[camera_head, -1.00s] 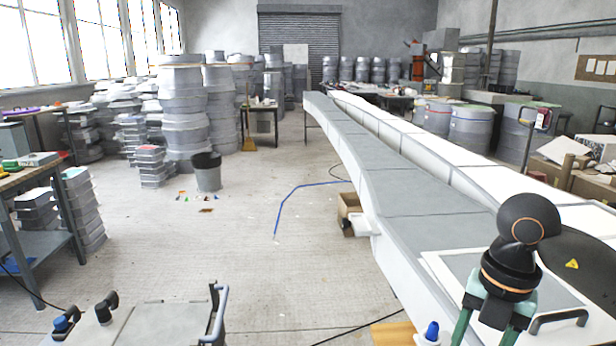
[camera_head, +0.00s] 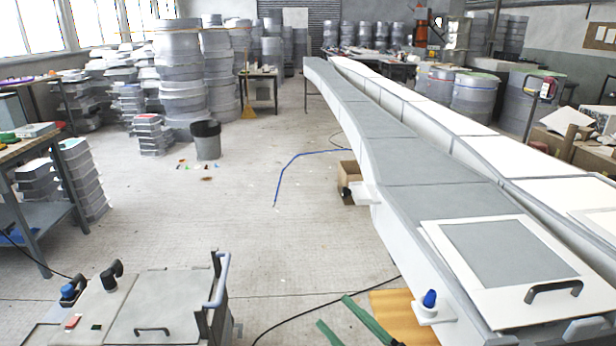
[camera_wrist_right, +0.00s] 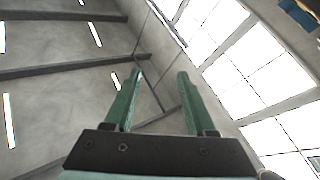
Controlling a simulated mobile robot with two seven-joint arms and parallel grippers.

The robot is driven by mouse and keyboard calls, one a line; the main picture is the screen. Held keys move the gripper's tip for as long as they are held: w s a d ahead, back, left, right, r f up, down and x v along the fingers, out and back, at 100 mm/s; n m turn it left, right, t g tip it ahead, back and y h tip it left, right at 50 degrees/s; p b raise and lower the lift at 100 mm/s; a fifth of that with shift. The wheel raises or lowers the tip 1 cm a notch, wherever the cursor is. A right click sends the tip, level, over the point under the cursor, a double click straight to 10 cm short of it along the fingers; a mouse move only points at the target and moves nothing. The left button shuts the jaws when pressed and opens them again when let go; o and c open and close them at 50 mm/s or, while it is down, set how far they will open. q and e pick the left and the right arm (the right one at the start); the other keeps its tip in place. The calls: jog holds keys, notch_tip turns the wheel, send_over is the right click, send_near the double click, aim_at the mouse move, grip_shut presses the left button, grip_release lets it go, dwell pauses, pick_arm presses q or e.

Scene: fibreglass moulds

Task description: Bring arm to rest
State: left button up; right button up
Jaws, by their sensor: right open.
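My right gripper (camera_head: 333,310) shows at the bottom of the head view, with only its two green fingers in the frame. They are apart, with nothing between them, over the floor to the left of the long mould. In the right wrist view the open, empty gripper (camera_wrist_right: 160,74) points up toward the ceiling beams and the windows. My left gripper is not in the head view.
A long grey-and-white mould (camera_head: 432,198) fills the right side. A white framed panel with a black handle (camera_head: 553,290) lies on its near end. A blue-capped item (camera_head: 430,300) is at its left edge. A grey bin (camera_head: 207,143) stands on open floor.

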jog(key=d+f+m+t+h, duration=0.1)
jog(key=d+f+m+h, duration=0.25)
jog(key=f, duration=0.25)
jog(key=d+f+m+h, duration=0.2)
jog(key=f+m+h, duration=0.2)
jog(key=f+h, duration=0.15)
jog(key=s+d+f+m+g+h, duration=0.2)
jog(key=s+d+f+g, duration=0.1)
jog(key=s+f, duration=0.5)
jog(key=s+d+f+m+g+h, duration=0.2)
jog(key=s+d+f+g+h, duration=0.1)
jog(key=s+f, duration=0.5)
notch_tip(320, 180, down, 3)
jog(key=shift+f+g, duration=0.15)
jog(key=shift+g, duration=0.35)
jog(key=shift+a, duration=0.1)
jog(key=shift+c, duration=0.3)
jog(key=shift+c, duration=0.2)
jog(key=shift+s+a, duration=0.1)
